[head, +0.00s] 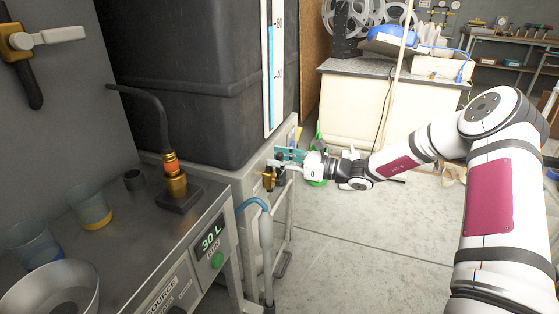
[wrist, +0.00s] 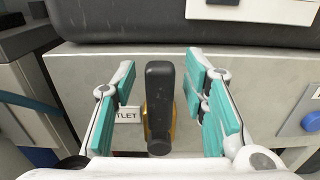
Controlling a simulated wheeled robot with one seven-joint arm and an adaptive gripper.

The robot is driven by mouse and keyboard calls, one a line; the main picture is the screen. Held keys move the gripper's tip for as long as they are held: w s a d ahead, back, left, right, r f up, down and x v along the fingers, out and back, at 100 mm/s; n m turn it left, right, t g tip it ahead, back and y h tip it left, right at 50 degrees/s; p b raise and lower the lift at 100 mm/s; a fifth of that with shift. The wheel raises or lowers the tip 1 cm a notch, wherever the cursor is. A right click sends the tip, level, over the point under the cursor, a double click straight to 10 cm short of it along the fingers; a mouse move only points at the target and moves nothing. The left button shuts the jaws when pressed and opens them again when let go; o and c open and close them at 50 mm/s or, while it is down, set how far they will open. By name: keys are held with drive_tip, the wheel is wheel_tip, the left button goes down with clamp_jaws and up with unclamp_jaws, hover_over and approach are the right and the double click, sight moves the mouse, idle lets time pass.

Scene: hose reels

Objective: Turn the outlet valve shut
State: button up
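The outlet valve shows in the head view as a small brass body (head: 268,179) on the front of the grey stand under the dark tank. In the wrist view its black handle (wrist: 159,95) runs up and down the picture, with brass (wrist: 173,122) behind it. A partly hidden label reading "TLET" (wrist: 127,115) is beside it. My gripper (wrist: 160,78) is open, with its teal-padded fingers on either side of the handle. Gaps show on both sides, the right one narrower. In the head view my gripper (head: 289,155) is at the valve and hides part of it.
A steel bench (head: 140,235) at left holds cups, a bowl and a brass fitting (head: 176,182) with a black hose. A display (head: 211,239) reads 30 L. A blue-grey hose (head: 265,240) hangs below the valve. The floor (head: 360,245) to the right is mostly clear.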

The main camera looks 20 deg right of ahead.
clamp_jaws()
